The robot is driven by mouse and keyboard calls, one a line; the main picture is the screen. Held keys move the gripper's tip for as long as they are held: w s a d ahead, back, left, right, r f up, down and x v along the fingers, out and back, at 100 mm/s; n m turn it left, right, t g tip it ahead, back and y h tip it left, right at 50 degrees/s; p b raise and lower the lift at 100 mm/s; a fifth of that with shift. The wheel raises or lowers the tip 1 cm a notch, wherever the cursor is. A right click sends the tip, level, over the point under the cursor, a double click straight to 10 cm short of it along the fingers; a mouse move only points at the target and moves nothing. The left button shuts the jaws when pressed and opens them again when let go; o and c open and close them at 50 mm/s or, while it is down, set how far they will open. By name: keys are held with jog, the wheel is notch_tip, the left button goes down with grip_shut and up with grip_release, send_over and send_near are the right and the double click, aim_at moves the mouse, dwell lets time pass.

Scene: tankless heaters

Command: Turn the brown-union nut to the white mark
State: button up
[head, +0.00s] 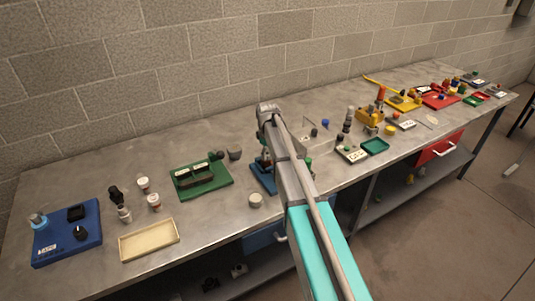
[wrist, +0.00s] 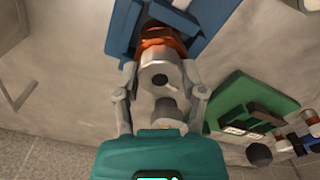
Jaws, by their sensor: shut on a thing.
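In the wrist view, the fingers of my gripper (wrist: 160,66) are closed around the sides of a union fitting. An orange-brown band (wrist: 162,38), which looks like the brown-union nut, shows just beyond the fingertips. The fitting sits against a blue stand (wrist: 122,28). In the head view, the blue stand (head: 262,180) is partly hidden behind my arm, which also hides the gripper and nut. I cannot make out the white mark.
A green board (head: 205,188) with a dark block stands left of the blue stand. A small pale round piece (head: 256,200) lies near the front edge. A cream tray (head: 149,240) and a blue board (head: 68,245) are farther left. Several fittings and trays crowd the right.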

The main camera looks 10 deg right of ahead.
jog(key=shift+m, duration=0.5)
jog(key=m, duration=0.2)
jog(key=shift+m, duration=0.3)
jog(key=m, duration=0.8)
jog(key=shift+m, duration=2.2)
jog(key=o, duration=1.2)
jog(key=shift+c, duration=0.2)
